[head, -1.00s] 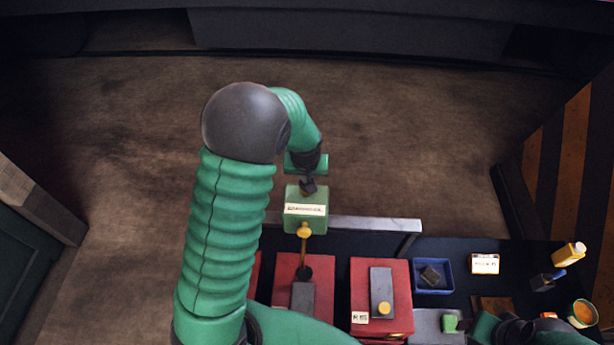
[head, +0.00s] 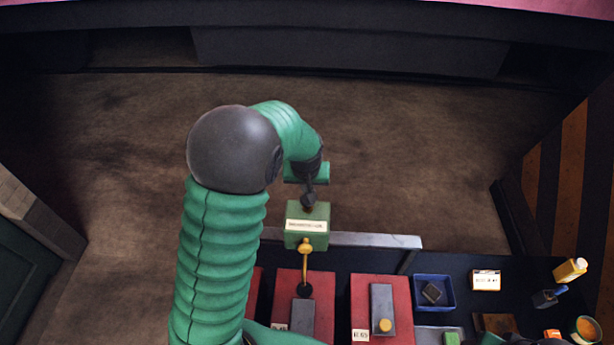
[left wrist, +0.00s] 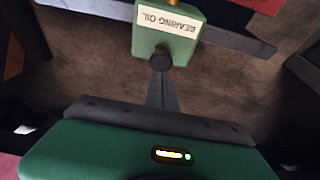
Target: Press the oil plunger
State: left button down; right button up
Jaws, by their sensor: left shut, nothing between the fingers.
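The green oil box (head: 298,238), labelled BEARING OIL in the left wrist view (left wrist: 186,42), stands at the far edge of the bench. Its dark round plunger knob (left wrist: 161,60) sticks out on the side facing my left gripper. My left gripper (left wrist: 162,84) is shut and empty, its fingertips at the knob. Whether they touch it I cannot tell. In the head view the left gripper (head: 309,190) comes down from above onto the box. The right gripper's fingers are not visible.
Red blocks (head: 362,292) with grey bars stand along the bench. To the right are a blue tray (head: 418,292) with a dark piece, a labelled box (head: 486,280), a yellow bottle (head: 570,270) and an orange-filled tin (head: 587,328). A grey rail (head: 375,241) edges the bench. Open floor lies beyond.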

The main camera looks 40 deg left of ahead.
pick_arm(q)
jog(key=b+v, duration=0.1)
jog(key=v, duration=0.6)
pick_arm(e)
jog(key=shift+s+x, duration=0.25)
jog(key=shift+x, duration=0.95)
pick_arm(q)
jog(key=shift+r, duration=0.1)
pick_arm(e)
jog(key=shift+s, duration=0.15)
pick_arm(q)
jog(key=shift+d, duration=0.15)
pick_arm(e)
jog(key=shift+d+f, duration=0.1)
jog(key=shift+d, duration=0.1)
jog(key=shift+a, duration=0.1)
pick_arm(q)
jog(key=shift+b, duration=0.35)
